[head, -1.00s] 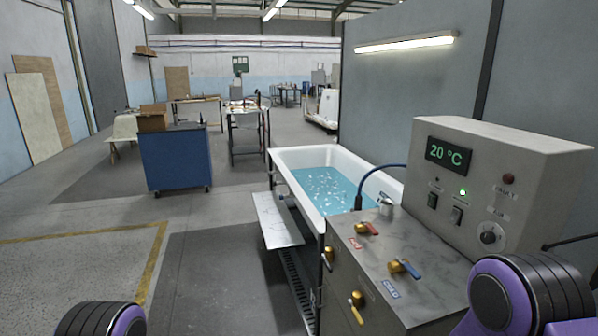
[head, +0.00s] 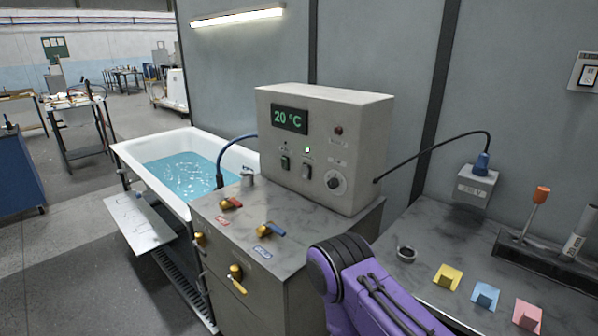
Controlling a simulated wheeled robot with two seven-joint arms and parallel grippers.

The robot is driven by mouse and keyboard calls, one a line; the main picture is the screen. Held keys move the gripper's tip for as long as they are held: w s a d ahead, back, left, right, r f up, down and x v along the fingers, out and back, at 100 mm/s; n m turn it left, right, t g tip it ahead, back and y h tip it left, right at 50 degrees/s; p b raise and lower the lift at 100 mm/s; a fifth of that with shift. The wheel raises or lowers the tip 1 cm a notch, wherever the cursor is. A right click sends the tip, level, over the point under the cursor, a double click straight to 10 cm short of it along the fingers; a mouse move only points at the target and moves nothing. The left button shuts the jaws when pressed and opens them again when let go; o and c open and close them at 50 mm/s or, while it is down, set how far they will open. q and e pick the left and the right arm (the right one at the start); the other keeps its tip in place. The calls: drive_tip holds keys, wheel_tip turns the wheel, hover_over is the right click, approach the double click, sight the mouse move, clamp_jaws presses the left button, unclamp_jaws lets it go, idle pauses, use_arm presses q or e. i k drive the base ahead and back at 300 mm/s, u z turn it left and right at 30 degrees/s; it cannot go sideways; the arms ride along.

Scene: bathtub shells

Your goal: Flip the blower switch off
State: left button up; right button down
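A beige control box (head: 325,150) stands on a grey metal cabinet beside the tub. Its front has a display (head: 290,121) reading 20 °C. Below the display are two dark rocker switches, a left one (head: 285,163) and a right one (head: 306,172). The small labels are too blurred to read, so I cannot tell which switch is the blower's. My purple right arm reaches in from the bottom, in front of the cabinet and workbench. Neither gripper shows.
A round knob (head: 336,182) and a dark red lamp (head: 339,130) share the panel. Red-handled (head: 230,203) and blue-handled (head: 271,230) valves sit on the cabinet top. The white bathtub (head: 150,145) holds blue water. A workbench (head: 425,245) at right carries coloured pieces and tools.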

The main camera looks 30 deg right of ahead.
sight(305, 170)
drive_tip(key=u, duration=2.05)
drive_tip(key=k, duration=1)
drive_tip(key=z, duration=1.6)
drive_tip(key=i, duration=0.5)
drive_tip(key=z, duration=0.05)
